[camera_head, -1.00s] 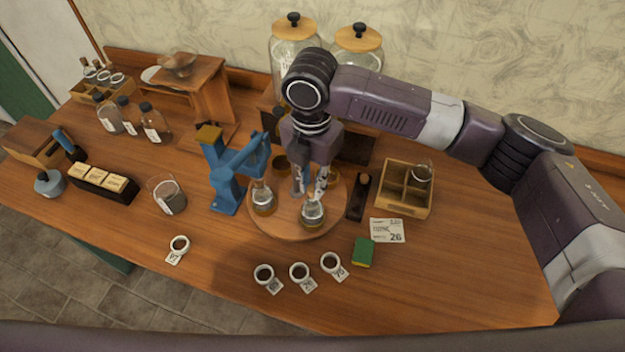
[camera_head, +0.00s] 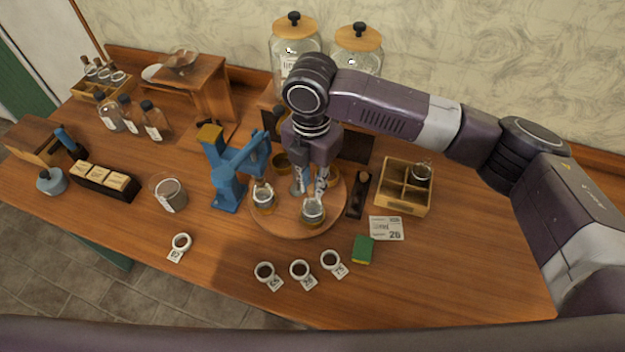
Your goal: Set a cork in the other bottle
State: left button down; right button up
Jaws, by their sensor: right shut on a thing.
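Two small glass bottles stand on the round wooden turntable (camera_head: 290,228). The left bottle (camera_head: 264,199) is beside the blue press (camera_head: 237,170), and the right bottle (camera_head: 313,213) is nearer the front. My right gripper (camera_head: 311,193) points down over the right bottle, its fingertips at or just above the neck. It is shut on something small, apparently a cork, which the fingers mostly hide. I cannot tell whether the cork touches the neck or whether the left bottle has one. My left gripper is not in view.
A dark narrow block (camera_head: 357,196) and a wooden divided box (camera_head: 404,202) stand right of the turntable. Large glass jars (camera_head: 357,58) stand behind my arm. The front right tabletop is clear.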

aim_at(313, 188)
jog(key=shift+f, duration=0.45)
dwell(0.5)
jog(key=shift+f+p, duration=0.2)
jog(key=shift+p, duration=0.3)
dwell(0.4)
jog(key=o, duration=1.2)
jog(key=shift+c, duration=0.2)
jog(key=shift+r, duration=0.15)
jog(key=shift+r+p, duration=3.4)
jog(key=shift+p, duration=0.3)
